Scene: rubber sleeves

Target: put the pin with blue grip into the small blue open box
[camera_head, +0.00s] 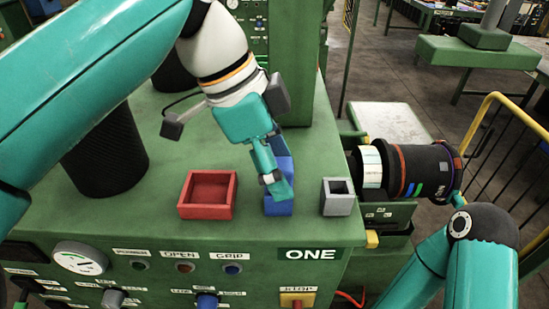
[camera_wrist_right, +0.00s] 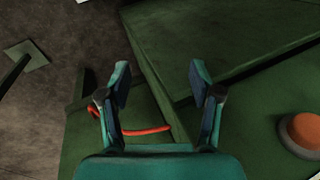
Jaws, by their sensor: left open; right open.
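The small blue box (camera_head: 279,208) stands near the front edge of the green bench top, largely covered by my left gripper (camera_head: 272,184). The left gripper points down at the box, with its fingers in front of and over it. I cannot tell whether it touches the box. No pin with a blue grip can be made out; it may be hidden behind the gripper. In the right wrist view my right gripper (camera_wrist_right: 161,80) is open with nothing between its fingers. It hangs over dark green surfaces and a red cable (camera_wrist_right: 146,131).
A red open box (camera_head: 208,207) stands left of the blue one, and a small grey open box (camera_head: 338,203) stands right. A black cylinder (camera_head: 106,155) is at the left. A dark drum with coloured bands (camera_head: 418,170) lies at the right. The front panel (camera_head: 190,250) carries knobs and a gauge.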

